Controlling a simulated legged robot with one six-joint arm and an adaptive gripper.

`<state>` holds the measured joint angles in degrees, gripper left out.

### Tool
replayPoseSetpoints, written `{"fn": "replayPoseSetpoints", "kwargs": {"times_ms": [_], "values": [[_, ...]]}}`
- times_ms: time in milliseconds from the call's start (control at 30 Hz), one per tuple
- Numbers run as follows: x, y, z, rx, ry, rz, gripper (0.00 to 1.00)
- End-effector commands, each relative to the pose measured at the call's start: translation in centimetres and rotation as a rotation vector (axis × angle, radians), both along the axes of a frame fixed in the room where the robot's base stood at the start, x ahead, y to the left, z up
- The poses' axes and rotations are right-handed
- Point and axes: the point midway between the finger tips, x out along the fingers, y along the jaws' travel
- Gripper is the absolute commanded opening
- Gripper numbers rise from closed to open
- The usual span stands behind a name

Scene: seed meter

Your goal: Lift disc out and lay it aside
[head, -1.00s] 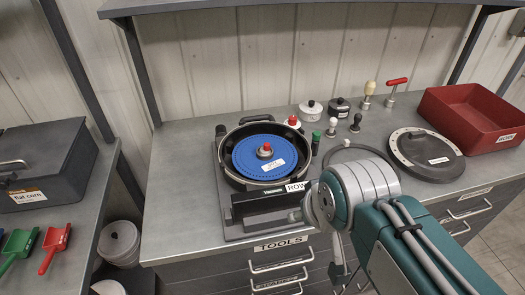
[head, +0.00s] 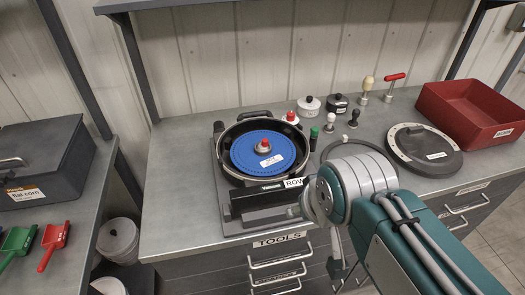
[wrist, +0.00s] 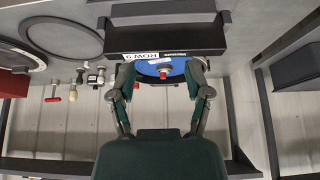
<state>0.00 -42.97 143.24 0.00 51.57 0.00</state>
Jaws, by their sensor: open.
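The blue disc (head: 285,148) with a red-topped centre knob (head: 263,144) and a white label lies flat in the round black seed meter housing (head: 222,170). The disc (wrist: 178,69) also shows in the wrist view, partly hidden by the black block labelled ROW 9 (wrist: 200,38). My gripper (wrist: 162,68) is open and empty. Its two fingers appear on either side of the disc and knob in that picture; whether they touch anything I cannot tell. In the head view my arm hides most of the gripper.
A black round lid (head: 440,160) lies on the bench at right, before a red bin (head: 470,108). Bare bench (head: 180,190) is free at left. A grey box (head: 45,160) sits on the left bench.

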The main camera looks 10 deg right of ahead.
Motion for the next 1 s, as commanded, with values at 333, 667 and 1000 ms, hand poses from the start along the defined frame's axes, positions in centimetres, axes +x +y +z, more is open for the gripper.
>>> {"fn": "replayPoseSetpoints", "kwargs": {"times_ms": [333, 667, 1000], "values": [[5.2, 0.0, 1.4, 0.002, 0.026, -0.021, 1.00], [14.1, 0.0, 1.7, 0.002, 0.059, -0.053, 1.00], [23.4, 0.1, -1.1, 0.004, 0.091, -0.086, 1.00]]}}
